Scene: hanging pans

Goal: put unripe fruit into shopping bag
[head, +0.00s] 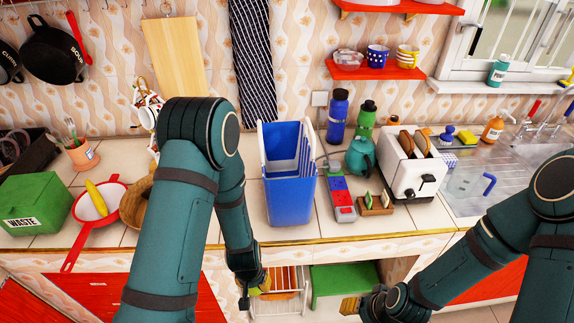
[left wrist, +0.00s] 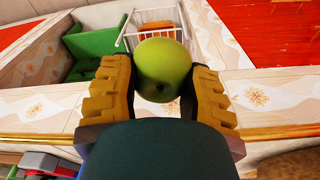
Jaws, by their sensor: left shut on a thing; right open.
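A round green fruit (left wrist: 165,68) is held between the yellow fingers of my left gripper (left wrist: 160,88) in the left wrist view. In the head view my left gripper (head: 257,286) is low, in front of the counter's front edge, and its fruit is mostly hidden. A blue, open-topped, bag-like container (head: 290,197) stands upright on the counter, above and to the right of that gripper. My right gripper (head: 354,304) is open, low in front of the counter at the bottom of the view, partly hidden by its own arm.
The counter's front edge (head: 340,240) lies between the left gripper and the container. A toaster (head: 400,170), teapot (head: 360,157) and bottles stand right of it. A red-rimmed strainer (head: 97,205) with a yellow fruit and a green waste box (head: 35,203) stand left. A white rack (head: 282,290) and green stool (head: 342,280) are below.

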